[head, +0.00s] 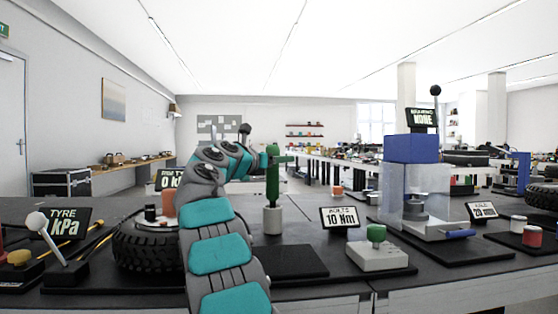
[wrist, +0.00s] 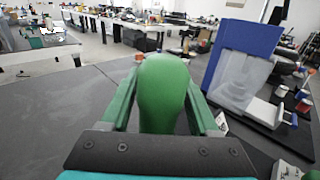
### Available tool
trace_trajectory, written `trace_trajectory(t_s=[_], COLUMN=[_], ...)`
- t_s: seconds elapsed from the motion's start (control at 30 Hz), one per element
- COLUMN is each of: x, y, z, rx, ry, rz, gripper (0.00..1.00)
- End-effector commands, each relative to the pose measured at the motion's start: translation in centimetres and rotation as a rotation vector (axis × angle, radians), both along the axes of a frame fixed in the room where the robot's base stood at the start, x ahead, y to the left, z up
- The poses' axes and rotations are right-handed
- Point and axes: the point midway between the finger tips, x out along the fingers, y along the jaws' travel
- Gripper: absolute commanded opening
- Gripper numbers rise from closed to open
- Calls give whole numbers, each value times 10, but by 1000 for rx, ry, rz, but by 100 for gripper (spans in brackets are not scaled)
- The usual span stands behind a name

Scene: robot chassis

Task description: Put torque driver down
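The torque driver (head: 272,182) has a green handle and a grey cylindrical lower end. It is upright in the middle of the head view, behind a black mat (head: 288,262). My gripper (head: 282,159) reaches it from the left, near the top of the handle. In the wrist view the rounded green handle (wrist: 165,90) fills the space between the two green fingers of my gripper (wrist: 163,82), which press against its sides. I cannot tell whether the grey lower end touches the bench.
A bolts display (head: 343,217) reading 10 Nm and a grey box with a green knob (head: 378,256) stand to the right. A blue-topped clear machine (head: 412,185) is further right. A tyre (head: 146,247) and a lever (head: 52,240) are at left. The black mat is bare.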

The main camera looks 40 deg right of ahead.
Motion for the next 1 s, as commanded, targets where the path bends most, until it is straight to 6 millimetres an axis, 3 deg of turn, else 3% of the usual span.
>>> trace_trajectory(t_s=[0.13, 0.53, 0.77, 1.0], x=[0, -1, -8, -18], y=[0, 2, 29, 71], z=[0, 3, 5, 5], rx=[0, 0, -2, 0], ry=[0, 0, 1, 1], rz=[0, 0, 0, -1], gripper=[78, 78, 78, 78])
